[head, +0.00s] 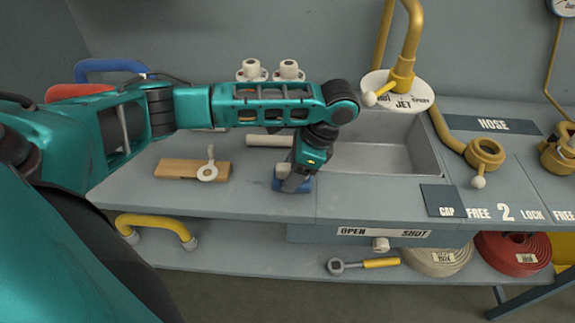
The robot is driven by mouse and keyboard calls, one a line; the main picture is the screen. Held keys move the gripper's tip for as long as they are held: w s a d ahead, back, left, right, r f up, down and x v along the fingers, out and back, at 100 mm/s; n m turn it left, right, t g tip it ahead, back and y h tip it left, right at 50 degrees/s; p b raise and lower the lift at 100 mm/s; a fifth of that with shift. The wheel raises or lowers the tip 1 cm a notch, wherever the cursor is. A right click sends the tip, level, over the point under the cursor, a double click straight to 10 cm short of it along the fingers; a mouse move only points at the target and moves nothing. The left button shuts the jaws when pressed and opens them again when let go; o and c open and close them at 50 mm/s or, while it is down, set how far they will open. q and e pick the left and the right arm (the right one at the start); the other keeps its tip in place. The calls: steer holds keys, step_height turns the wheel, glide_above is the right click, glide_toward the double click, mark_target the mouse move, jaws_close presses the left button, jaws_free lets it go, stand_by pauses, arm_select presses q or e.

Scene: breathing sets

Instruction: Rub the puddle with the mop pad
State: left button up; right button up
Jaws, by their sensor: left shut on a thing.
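My left arm reaches across from the left, and its gripper (290,182) points down at the bench near its front edge. It is shut on a small blue block, which I take to be the mop pad (306,185). The pad sits at or just above the grey bench top (345,202); I cannot tell if it touches. The gripper and wrist hide most of the pad. I cannot make out a puddle; it may be hidden under the pad or arm. My right gripper is not in view.
A sink basin (425,170) lies behind and to the right, under a yellow spout with a white disc (385,85). A wooden board with a white fitting (180,168) lies left. Hoses (512,250) and a yellow-handled tool (380,263) rest on the lower shelf.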

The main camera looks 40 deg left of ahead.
arm_select(q)
steer(key=shift+s, duration=0.2)
steer(key=shift+s+a+f, duration=0.1)
steer(key=shift+s+a, duration=0.55)
steer(key=shift+a, duration=0.35)
steer(key=shift+s+a, duration=0.65)
steer(key=shift+a, duration=0.35)
steer(key=shift+s+a+f, duration=0.1)
steer(key=shift+s+a, duration=0.55)
steer(key=shift+a, duration=0.35)
steer(key=shift+s+a+r, duration=0.1)
steer(key=shift+s+a, duration=0.35)
steer(key=shift+a, duration=0.3)
steer(key=shift+s+a+r, duration=0.1)
steer(key=shift+s+a, duration=0.3)
steer(key=shift+a, duration=0.3)
steer(key=shift+w+d, duration=0.95)
steer(key=shift+d, duration=0.6)
steer(key=shift+w+d, duration=0.9)
steer(key=shift+d, duration=0.6)
steer(key=shift+w+d, duration=0.95)
steer(key=shift+d, duration=0.6)
steer(key=shift+w+a+r, duration=0.1)
steer(key=shift+r, duration=2.95)
